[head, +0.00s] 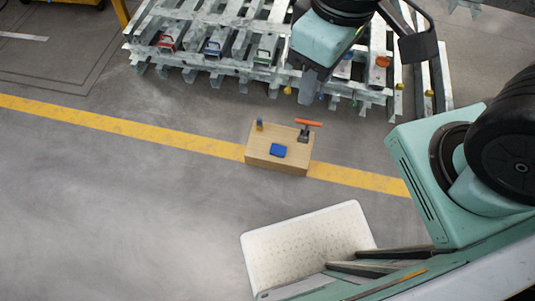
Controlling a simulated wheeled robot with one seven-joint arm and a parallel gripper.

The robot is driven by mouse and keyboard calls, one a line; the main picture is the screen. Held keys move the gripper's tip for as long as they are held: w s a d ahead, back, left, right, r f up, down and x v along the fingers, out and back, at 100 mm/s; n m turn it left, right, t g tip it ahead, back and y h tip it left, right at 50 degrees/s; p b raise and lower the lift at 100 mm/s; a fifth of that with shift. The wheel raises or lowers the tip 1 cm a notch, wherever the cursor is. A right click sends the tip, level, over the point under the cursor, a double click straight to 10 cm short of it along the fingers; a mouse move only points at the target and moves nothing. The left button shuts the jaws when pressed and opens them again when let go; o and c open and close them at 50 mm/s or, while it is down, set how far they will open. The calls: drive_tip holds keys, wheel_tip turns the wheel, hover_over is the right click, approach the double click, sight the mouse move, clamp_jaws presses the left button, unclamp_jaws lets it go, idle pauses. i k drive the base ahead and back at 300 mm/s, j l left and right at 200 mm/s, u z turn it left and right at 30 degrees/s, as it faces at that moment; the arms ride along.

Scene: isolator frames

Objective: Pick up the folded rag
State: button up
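A small blue folded cloth, which looks like the folded rag (278,150), lies flat on top of a low wooden box (262,160) on the floor. My arm reaches in at the top of the picture, above the metal frames. The grey piece at its lower end looks like my gripper (308,86), up and to the right of the box and apart from the rag. Its fingers cannot be made out, so its opening is unclear. Nothing covers the rag.
Galvanized metal frames (205,69) with coloured clamps stand behind. A yellow floor line (130,124) runs past the box. A white tray (262,262) is in front; floor at left is clear.

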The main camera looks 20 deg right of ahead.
sight(276, 149)
drive_tip(key=i+j+z, duration=0.2)
drive_tip(key=j+z, duration=0.15)
drive_tip(key=j, duration=0.4)
drive_tip(key=i+j+z, duration=0.15)
drive_tip(key=j+z, duration=0.2)
drive_tip(key=j, duration=0.45)
drive_tip(key=j+z, duration=0.35)
drive_tip(key=j, duration=0.5)
